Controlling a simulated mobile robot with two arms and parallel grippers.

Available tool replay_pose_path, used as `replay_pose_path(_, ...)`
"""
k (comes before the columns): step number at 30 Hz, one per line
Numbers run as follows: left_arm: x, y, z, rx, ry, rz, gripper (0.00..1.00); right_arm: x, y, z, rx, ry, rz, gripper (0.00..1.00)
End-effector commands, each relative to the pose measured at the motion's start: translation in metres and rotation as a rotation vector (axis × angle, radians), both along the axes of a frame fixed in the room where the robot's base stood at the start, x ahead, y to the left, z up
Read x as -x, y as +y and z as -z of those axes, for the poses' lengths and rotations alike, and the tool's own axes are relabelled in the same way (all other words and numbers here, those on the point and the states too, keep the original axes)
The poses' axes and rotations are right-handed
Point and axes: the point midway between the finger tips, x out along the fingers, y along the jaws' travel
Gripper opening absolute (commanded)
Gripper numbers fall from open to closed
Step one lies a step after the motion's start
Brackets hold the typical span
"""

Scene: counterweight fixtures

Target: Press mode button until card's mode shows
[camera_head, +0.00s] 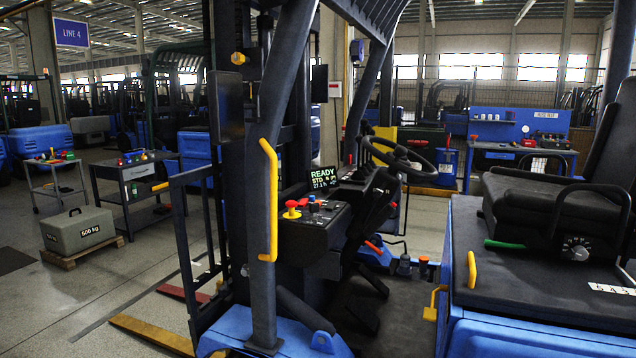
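A small dark display (323,179) on the forklift's dash reads READY, STD and 27.1 h. Below it is a black control panel (305,238) with a red mushroom knob on a yellow base (291,209) and small buttons, one of them blue (313,207). I cannot tell which one is the mode button. A white card or label (612,289) with dark letters lies by the seat base at the right edge; its text is partly cut off and not clearly legible. Neither of my grippers is in view.
The blue forklift's dark front post with a yellow grab handle (269,200) stands left of the panel. The steering wheel (398,160) is behind it, the seat (550,205) at right. A 500 kg weight (78,230) sits on a pallet at left. Floor between is open.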

Motion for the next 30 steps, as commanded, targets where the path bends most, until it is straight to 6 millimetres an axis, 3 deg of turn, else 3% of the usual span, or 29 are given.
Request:
replay_pose_path(1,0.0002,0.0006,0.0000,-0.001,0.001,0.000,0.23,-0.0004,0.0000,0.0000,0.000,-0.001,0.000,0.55)
replay_pose_path(3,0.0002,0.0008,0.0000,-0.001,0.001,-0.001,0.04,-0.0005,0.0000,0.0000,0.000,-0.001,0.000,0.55)
replay_pose_path(4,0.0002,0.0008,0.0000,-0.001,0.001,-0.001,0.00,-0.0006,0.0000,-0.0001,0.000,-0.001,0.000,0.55)
replay_pose_path(30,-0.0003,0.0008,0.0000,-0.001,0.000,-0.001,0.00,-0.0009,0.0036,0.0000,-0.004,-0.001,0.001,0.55)
